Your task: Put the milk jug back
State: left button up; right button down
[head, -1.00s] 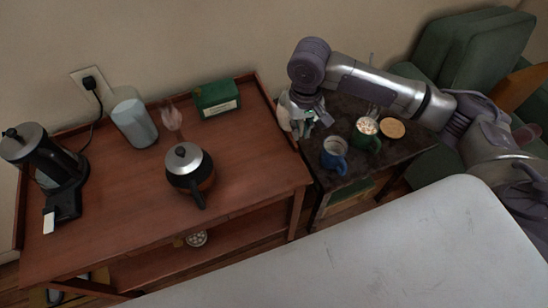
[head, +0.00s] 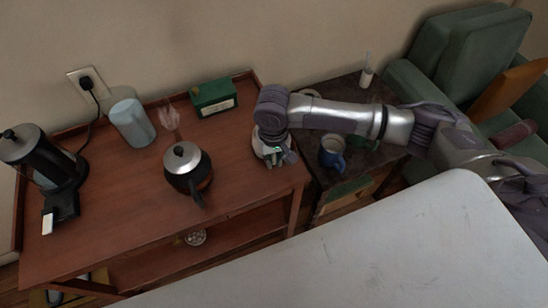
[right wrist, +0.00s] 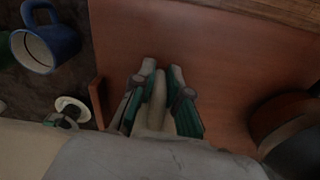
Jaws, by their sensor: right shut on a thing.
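The white milk jug (head: 260,146) is in my right gripper (head: 276,156), over the right end of the reddish wooden cart (head: 110,225). My arm hides much of the jug. In the right wrist view my right gripper (right wrist: 157,92) is shut on a pale part of the jug (right wrist: 150,103), with the cart top behind it. I cannot tell whether the jug touches the cart. My left gripper is not in view.
A coffee pot (head: 184,163), green box (head: 214,97), pale blue cylinder (head: 131,124) and coffee maker (head: 40,165) stand on the cart. A blue mug (head: 332,151) stands on the dark side table (head: 335,92). A white table (head: 380,245) lies in front.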

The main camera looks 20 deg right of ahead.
jog(key=c, duration=1.2)
grip_release()
jog(key=shift+f, duration=0.1)
jog(key=shift+o, duration=0.2)
notch_tip(320, 180, up, 12)
jog(key=shift+a+r, duration=0.1)
jog(key=shift+r, duration=0.05)
